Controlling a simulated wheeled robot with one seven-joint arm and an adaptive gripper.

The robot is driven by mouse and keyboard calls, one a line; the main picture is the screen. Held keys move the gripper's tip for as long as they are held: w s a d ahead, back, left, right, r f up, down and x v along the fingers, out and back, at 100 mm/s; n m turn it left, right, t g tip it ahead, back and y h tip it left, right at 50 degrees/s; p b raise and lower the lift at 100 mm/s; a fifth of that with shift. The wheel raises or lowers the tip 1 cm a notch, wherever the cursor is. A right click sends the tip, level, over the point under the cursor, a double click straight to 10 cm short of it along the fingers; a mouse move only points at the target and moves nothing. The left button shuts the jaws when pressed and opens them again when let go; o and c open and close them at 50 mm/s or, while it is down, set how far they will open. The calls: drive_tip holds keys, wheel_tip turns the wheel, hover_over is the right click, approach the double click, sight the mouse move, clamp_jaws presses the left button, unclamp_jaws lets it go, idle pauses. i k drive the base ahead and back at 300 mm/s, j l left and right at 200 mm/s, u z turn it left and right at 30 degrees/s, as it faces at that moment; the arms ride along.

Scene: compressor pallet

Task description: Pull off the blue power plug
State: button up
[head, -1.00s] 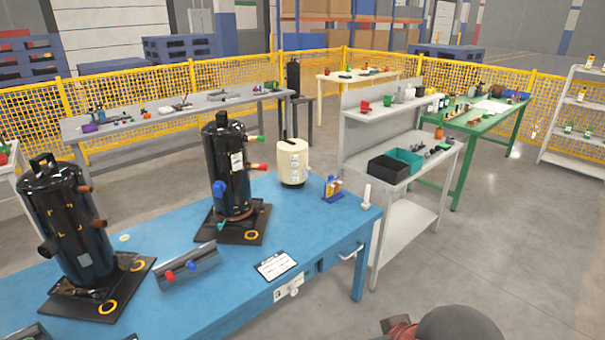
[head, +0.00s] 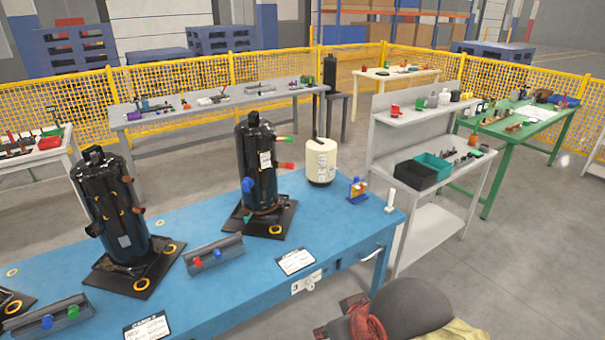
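A blue plug (head: 248,184) sticks out of the left side of the middle black compressor (head: 262,155), low on its body. That compressor stands upright on a dark base plate on the blue workbench (head: 190,215). It also has a green-tipped and a red-tipped stub on its right side. A second black compressor (head: 122,215) stands to the left, with brown stubs and no blue plug visible. Part of my arm shows dark at the bottom edge. My gripper's fingers are not visible.
A grey holder (head: 214,256) with a red and a blue cap lies before the compressors; another (head: 48,318) is at bottom left. A cream tank (head: 321,161) stands to the right. A grey shelf bench (head: 425,205) stands beyond the blue bench's right end. Floor at right is clear.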

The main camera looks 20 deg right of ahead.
sight(248, 183)
drive_tip(key=i+l+u, duration=0.2)
drive_tip(key=l, duration=0.25)
drive_tip(key=i+l+u, duration=0.2)
drive_tip(key=l, duration=0.2)
drive_tip(key=l+u, duration=0.2)
drive_tip(key=l, duration=0.25)
drive_tip(key=l+u, duration=0.2)
drive_tip(key=l, duration=0.3)
drive_tip(key=i+l, duration=0.1)
drive_tip(key=l, duration=0.95)
drive_tip(key=i+l+u, duration=0.1)
drive_tip(key=l, duration=0.95)
drive_tip(key=i+l, duration=0.1)
drive_tip(key=l, duration=0.95)
